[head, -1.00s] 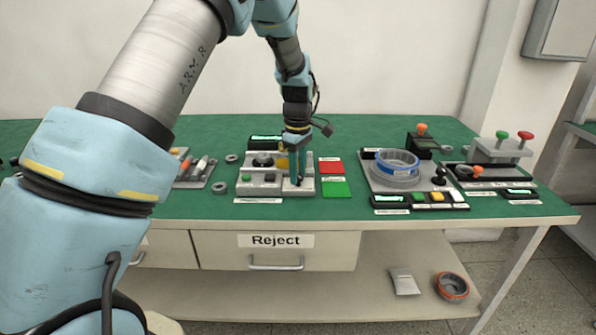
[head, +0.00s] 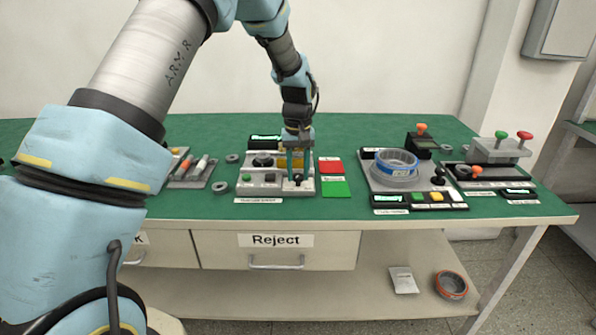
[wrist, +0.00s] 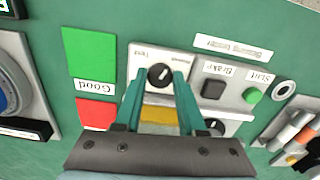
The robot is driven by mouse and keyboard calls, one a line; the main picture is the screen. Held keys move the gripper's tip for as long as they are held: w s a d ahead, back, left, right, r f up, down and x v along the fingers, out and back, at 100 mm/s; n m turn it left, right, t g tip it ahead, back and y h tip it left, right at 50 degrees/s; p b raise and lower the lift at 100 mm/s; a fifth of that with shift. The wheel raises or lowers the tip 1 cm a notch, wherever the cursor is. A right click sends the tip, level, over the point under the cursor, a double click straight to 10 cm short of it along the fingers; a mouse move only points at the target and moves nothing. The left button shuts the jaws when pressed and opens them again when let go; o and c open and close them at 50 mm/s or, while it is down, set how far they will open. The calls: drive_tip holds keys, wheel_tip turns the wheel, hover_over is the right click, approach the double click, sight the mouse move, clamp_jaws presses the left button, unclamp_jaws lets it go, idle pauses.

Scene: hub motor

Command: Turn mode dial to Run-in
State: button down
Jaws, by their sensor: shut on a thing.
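The mode dial (wrist: 160,75) is a round black knob with a white mark, on a light plate of the grey test station (wrist: 232,100). In the wrist view the mark points up and slightly right; the word "Test" reads upside down beside the dial's upper left. My gripper (wrist: 161,76) has its two teal fingers on either side of the dial, shut on it. In the head view my gripper (head: 298,176) comes straight down over the station's right front, with the dial (head: 297,181) low between the fingers. I cannot read a Run-in label.
Grey and green buttons (wrist: 252,95) sit beside the dial plate. A yellow block (wrist: 160,115) and another black knob (wrist: 215,127) are behind. Red (head: 330,166) and green (head: 335,188) pads lie to the right. A fixture with a blue ring (head: 397,160) stands farther right.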

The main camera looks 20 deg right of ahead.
sight(298, 176)
drive_tip(key=shift+m, duration=1.6)
drive_tip(key=c, duration=0.5)
unclamp_jaws()
drive_tip(key=shift+r, duration=0.1)
wheel_tip(298, 176, up, 11)
drive_tip(key=b, duration=0.1)
drive_tip(key=shift+f+b, duration=0.2)
drive_tip(key=shift+b, duration=0.15)
